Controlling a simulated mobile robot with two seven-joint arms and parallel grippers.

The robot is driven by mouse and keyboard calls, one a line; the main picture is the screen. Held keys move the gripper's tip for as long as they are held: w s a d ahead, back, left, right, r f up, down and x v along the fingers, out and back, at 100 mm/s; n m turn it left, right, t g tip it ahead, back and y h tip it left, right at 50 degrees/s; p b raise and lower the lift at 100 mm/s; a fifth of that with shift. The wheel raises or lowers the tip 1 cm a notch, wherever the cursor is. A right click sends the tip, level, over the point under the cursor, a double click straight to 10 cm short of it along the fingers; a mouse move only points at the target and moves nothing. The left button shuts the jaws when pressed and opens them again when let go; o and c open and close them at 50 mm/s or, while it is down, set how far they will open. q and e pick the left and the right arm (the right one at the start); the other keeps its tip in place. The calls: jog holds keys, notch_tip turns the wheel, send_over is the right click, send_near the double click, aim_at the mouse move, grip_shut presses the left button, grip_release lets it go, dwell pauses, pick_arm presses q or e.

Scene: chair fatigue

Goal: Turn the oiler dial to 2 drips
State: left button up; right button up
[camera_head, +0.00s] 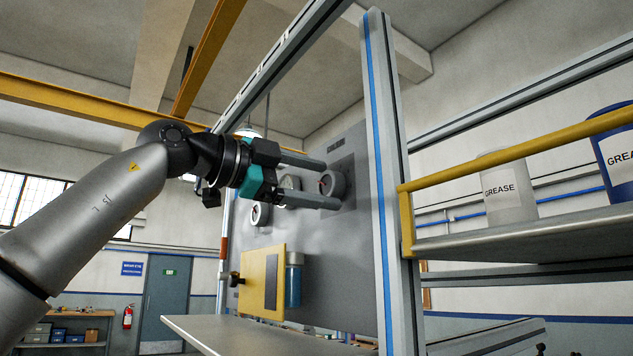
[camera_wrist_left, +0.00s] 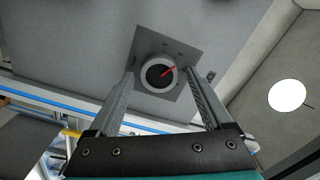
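The dial (camera_head: 336,185) is a round grey ring with a dark face, mounted on the upright grey panel. In the left wrist view the dial (camera_wrist_left: 158,74) has a red pointer aimed to the upper right and sits on a darker square plate. The marks around it are too small to read. My left gripper (camera_head: 326,184) is open, one finger above and one below the dial in the head view. In the wrist view its fingertips (camera_wrist_left: 160,73) flank the dial with gaps on both sides. I cannot tell whether they reach past its front face. My right gripper is out of view.
Two other round gauges (camera_head: 260,214) sit left of the dial on the panel (camera_head: 345,255). A yellow plate (camera_head: 262,283) and a blue cylinder (camera_head: 294,282) are below. A grey post (camera_head: 384,150) and a shelf (camera_head: 510,243) with grease containers (camera_head: 508,195) stand to the right.

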pick_arm(q)
jog(key=shift+s+a, duration=0.25)
jog(key=shift+a, duration=0.15)
jog(key=b+v, duration=0.3)
jog(key=v, duration=1.1)
jog(key=shift+s+a, duration=0.1)
jog(key=shift+s, duration=0.05)
